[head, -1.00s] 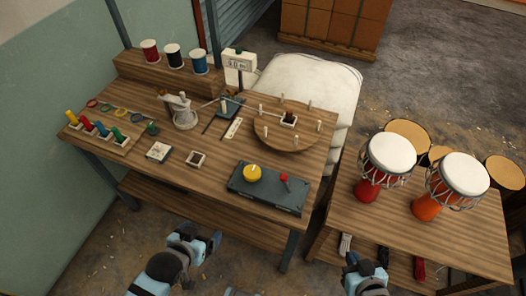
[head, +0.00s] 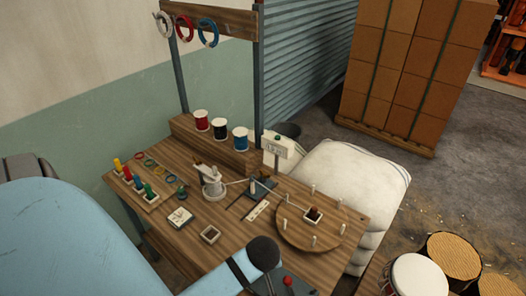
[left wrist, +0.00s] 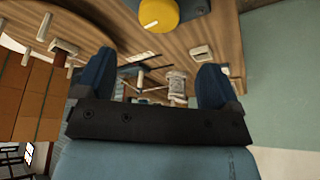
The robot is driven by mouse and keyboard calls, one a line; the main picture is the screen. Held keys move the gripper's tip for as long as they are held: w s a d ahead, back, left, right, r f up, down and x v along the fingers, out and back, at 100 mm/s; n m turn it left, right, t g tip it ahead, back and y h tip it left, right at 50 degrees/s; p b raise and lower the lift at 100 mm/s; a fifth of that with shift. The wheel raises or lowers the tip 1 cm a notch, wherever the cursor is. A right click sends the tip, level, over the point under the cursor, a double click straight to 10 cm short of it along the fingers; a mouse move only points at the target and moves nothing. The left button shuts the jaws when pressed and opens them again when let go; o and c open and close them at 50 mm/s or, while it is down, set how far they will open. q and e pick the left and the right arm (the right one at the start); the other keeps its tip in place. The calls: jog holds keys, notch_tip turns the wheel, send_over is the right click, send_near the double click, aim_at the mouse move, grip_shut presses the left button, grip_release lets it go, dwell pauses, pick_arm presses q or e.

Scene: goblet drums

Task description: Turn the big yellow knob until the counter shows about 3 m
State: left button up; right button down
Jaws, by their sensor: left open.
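The yellow knob (left wrist: 158,14) shows at the top edge of the left wrist view, with a pale mark on its face. In the head view my left arm hides it. My left gripper (left wrist: 155,78) is open, its two blue fingers apart with nothing held between them. The knob lies beyond the fingertips, apart from them. The counter (head: 277,146) is a small white box on a post at the back of the bench; its digits are too small to read. My right gripper is not in view.
The red lever (head: 288,281) stands on the dark control panel (head: 300,290). A round wooden turntable (head: 298,238) with upright pegs sits at the bench's right. Thread spools (head: 220,128) stand at the back. A white sack (head: 350,180) is beside the bench.

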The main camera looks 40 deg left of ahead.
pick_arm(q)
jog(key=p+x, duration=0.1)
jog(key=x, duration=1)
jog(key=shift+w+d, duration=0.1)
jog(key=shift+r, duration=0.1)
jog(key=c, duration=0.9)
